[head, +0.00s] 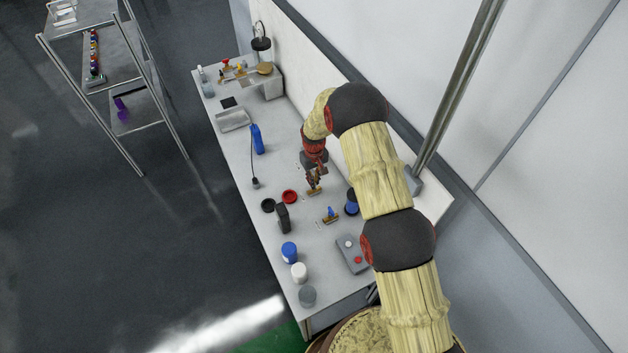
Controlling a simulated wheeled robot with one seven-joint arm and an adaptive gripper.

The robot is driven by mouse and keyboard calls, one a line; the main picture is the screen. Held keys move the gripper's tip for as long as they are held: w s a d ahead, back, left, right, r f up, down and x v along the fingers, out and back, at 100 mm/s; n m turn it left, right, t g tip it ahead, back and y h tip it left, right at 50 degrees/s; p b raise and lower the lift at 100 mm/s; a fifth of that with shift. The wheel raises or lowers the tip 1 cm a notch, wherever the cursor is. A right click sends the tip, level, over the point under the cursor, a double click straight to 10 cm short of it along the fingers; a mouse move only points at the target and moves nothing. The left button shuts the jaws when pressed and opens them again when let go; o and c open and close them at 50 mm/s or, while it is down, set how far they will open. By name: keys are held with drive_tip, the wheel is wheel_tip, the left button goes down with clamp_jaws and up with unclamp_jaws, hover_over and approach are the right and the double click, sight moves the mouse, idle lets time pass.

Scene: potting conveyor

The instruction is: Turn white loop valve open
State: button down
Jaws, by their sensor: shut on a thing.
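My gripper (315,180) points down over the middle of the long bench, below the red wrist. It is shut on a small brass-coloured valve (313,192) at the bench top. The fingers cover the valve's handle, so I cannot see its colour or how far it is turned. No white loop shows clearly. A second brass valve with a blue handle (331,214) stands apart, just nearer and to the right.
Near my gripper are a red ring (290,196), a black ring (268,205), a black upright object (283,218) and a blue-and-black item (352,203). A grey button box (352,254) and several jars stand nearer. A blue bottle (257,139) lies farther back.

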drive_tip(key=shift+m+b, duration=0.4)
drive_tip(key=m+b, duration=0.2)
drive_tip(key=m, duration=0.1)
drive_tip(key=shift+f+m+b, duration=0.1)
drive_tip(key=shift+m+b, duration=0.3)
drive_tip(key=m+b, duration=0.2)
drive_tip(key=m, duration=0.3)
drive_tip(key=shift+m, duration=0.3)
drive_tip(key=m+b, duration=0.1)
drive_tip(key=m, duration=0.2)
drive_tip(key=shift+b, duration=0.35)
drive_tip(key=shift+w+m+b, duration=0.1)
drive_tip(key=shift+m+b, duration=0.35)
drive_tip(key=shift+m, duration=1.75)
drive_tip(key=c, duration=1.9)
unclamp_jaws()
